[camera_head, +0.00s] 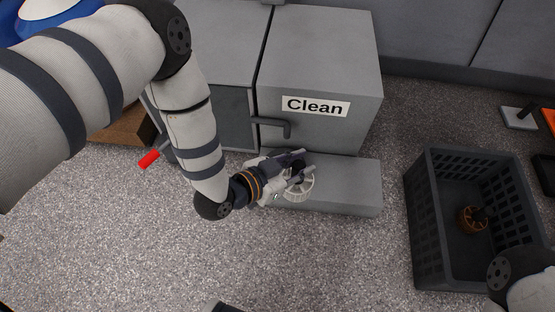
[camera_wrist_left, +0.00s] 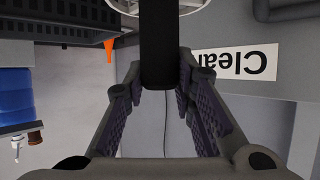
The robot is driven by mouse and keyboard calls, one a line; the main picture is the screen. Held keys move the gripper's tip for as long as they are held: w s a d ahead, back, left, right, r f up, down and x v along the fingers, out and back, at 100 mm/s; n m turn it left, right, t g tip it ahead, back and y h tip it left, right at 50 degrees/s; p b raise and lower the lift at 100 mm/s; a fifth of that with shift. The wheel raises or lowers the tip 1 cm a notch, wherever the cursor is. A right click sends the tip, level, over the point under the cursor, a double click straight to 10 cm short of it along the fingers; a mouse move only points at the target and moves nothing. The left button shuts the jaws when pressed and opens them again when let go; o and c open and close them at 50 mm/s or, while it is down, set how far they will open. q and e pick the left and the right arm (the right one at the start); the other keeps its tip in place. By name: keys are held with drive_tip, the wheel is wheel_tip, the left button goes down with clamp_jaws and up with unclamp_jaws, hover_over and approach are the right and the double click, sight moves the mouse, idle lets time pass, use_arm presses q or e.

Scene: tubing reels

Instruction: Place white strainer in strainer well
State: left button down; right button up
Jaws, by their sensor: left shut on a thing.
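The white strainer (camera_head: 299,189) is at my left gripper (camera_head: 301,171), in front of the grey cabinet marked "Clean" and above the low grey ledge. My left gripper is shut on it. In the left wrist view a dark upright bar (camera_wrist_left: 158,45), which looks like its handle, lies between the fingers. Part of a white ring (camera_wrist_left: 188,6) shows at the top edge there. I cannot make out a strainer well in either view. Part of my right arm is at the lower right of the head view; its gripper is not visible.
The grey cabinet (camera_head: 322,60) with a handle (camera_head: 272,126) stands behind the gripper. The grey ledge (camera_head: 350,187) is below it. A dark slatted crate (camera_head: 428,225) on the right holds a brown round item (camera_head: 471,219).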

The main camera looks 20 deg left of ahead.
use_arm(q)
drive_tip(key=w+a+f+b, duration=0.7)
drive_tip(key=w+f+b, duration=0.1)
drive_tip(key=f, duration=0.4)
drive_tip(key=shift+w+f, duration=0.15)
drive_tip(key=shift+w, duration=0.7)
use_arm(e)
wheel_tip(320, 180, down, 6)
drive_tip(key=s+g, duration=0.1)
drive_tip(key=s, duration=0.1)
drive_tip(key=shift+s+f+g, duration=0.15)
drive_tip(key=shift+s+g, duration=0.05)
drive_tip(key=shift+g, duration=0.1)
